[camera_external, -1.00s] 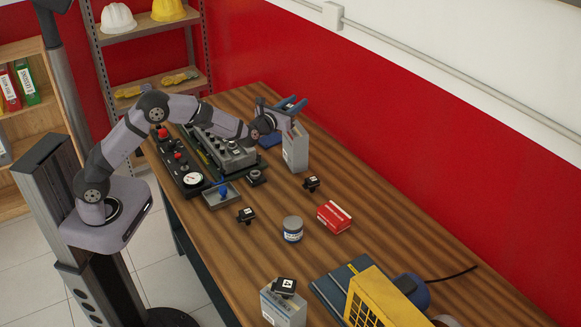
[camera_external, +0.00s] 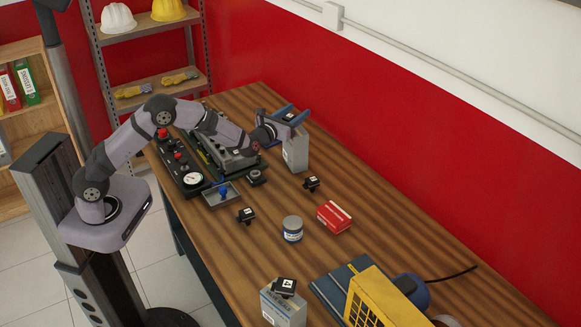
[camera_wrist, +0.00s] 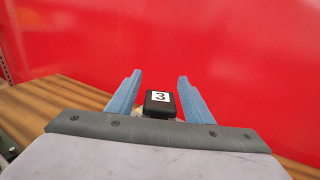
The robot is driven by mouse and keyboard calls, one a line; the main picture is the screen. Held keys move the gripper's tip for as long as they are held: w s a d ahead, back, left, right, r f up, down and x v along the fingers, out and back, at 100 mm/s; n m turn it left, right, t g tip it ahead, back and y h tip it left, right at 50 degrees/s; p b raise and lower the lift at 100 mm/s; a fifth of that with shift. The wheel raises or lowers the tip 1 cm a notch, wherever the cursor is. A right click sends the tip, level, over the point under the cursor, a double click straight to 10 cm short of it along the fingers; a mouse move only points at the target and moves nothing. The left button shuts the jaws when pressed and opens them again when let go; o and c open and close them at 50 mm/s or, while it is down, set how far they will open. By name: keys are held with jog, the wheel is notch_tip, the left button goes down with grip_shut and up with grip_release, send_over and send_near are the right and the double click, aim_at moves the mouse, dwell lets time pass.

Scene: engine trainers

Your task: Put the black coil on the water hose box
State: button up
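A black coil (camera_external: 290,117) marked 3 sits at the top of a tall grey box (camera_external: 295,152) near the back of the table. My gripper (camera_external: 293,115) is there, its blue fingers on either side of the coil. In the wrist view the coil (camera_wrist: 160,103) lies between the fingers (camera_wrist: 160,90), with a small gap on each side; the gripper looks open. Another grey box (camera_external: 283,306) at the front bears a black coil (camera_external: 284,287). Two more black coils lie on the table, one by the tall box (camera_external: 312,183) and one nearer the left edge (camera_external: 246,215). Box lettering is unreadable.
A control panel with a gauge (camera_external: 193,180) and a tray (camera_external: 221,195) stand left of the tall box. A grey can (camera_external: 292,229) and a red box (camera_external: 334,217) stand mid-table. A yellow machine (camera_external: 380,300) is at the front right. A red wall runs behind.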

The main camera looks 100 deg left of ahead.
jog(key=shift+r, duration=0.15)
jog(key=shift+d, duration=0.15)
jog(key=b+v, duration=0.4)
jog(key=v, duration=0.7)
jog(key=shift+s+d, duration=0.25)
jog(key=shift+d, duration=0.05)
